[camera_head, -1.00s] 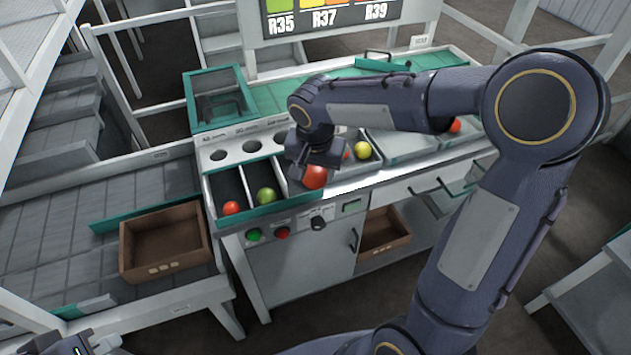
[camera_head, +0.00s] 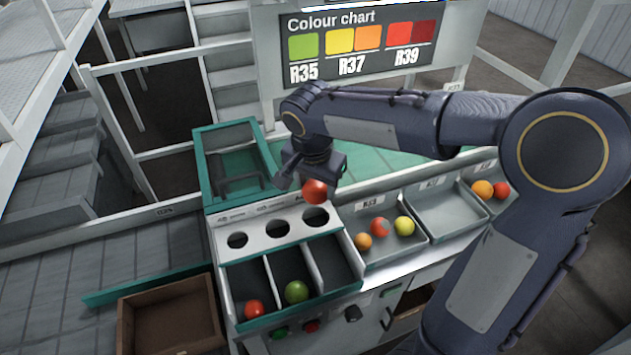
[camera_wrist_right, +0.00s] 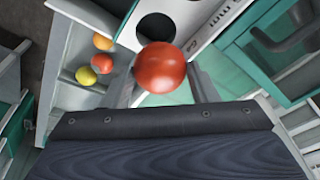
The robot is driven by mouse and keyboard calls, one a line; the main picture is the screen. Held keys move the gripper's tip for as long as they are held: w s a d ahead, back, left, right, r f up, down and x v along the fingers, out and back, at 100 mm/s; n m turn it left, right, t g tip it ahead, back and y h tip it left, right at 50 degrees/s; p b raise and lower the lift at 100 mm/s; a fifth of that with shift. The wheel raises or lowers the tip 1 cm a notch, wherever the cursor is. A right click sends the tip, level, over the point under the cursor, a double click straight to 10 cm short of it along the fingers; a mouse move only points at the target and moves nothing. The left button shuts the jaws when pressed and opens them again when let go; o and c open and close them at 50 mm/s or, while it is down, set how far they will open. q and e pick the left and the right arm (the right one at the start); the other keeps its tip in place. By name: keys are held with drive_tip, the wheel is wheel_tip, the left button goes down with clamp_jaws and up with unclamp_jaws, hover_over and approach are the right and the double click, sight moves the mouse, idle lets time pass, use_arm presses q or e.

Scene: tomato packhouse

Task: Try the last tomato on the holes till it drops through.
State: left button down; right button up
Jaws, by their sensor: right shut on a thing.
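My right gripper (camera_head: 314,180) is shut on a red tomato (camera_head: 316,192) and holds it just above and behind the right-hand hole (camera_head: 316,218) of the white sizing plate (camera_head: 257,236). The middle hole (camera_head: 277,229) and left hole (camera_head: 237,240) are clear. In the right wrist view the tomato (camera_wrist_right: 160,68) hangs between the fingers, with a dark hole (camera_wrist_right: 157,27) beside it. Below the plate, a red tomato (camera_head: 254,309) lies in the left compartment and a green tomato (camera_head: 297,292) in the middle one. The right compartment (camera_head: 336,262) looks empty. My left gripper is out of view.
A grey tray (camera_head: 376,258) right of the plate holds several tomatoes. An empty tray (camera_head: 446,208) follows, then one with an orange (camera_head: 483,190) and a red tomato. A teal-framed bin (camera_head: 203,165) stands behind the plate. A brown crate (camera_head: 170,292) sits front left.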

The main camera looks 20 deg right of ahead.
drive_tip(key=x, duration=0.1)
drive_tip(key=b+x, duration=0.2)
drive_tip(key=shift+s+a+f, duration=0.2)
drive_tip(key=shift+f, duration=0.25)
drive_tip(key=shift+b+x, duration=0.75)
drive_tip(key=shift+b, duration=0.15)
drive_tip(key=shift+s, duration=0.15)
drive_tip(key=shift+a, duration=0.1)
drive_tip(key=o, duration=0.8)
idle(0.5)
drive_tip(key=shift+w+d+p+v, duration=0.2)
drive_tip(key=shift+p+v, duration=0.65)
drive_tip(key=shift+v, duration=0.3)
drive_tip(key=shift+w+d+p+v, duration=0.1)
drive_tip(key=shift+w+p+v, duration=0.1)
drive_tip(key=shift+p+v, duration=0.8)
drive_tip(key=shift+w+d+p+v, duration=0.1)
drive_tip(key=shift+w+p+v, duration=0.1)
drive_tip(key=shift+p+v, duration=0.75)
drive_tip(key=shift+r+b, duration=0.3)
drive_tip(key=shift+r, duration=0.1)
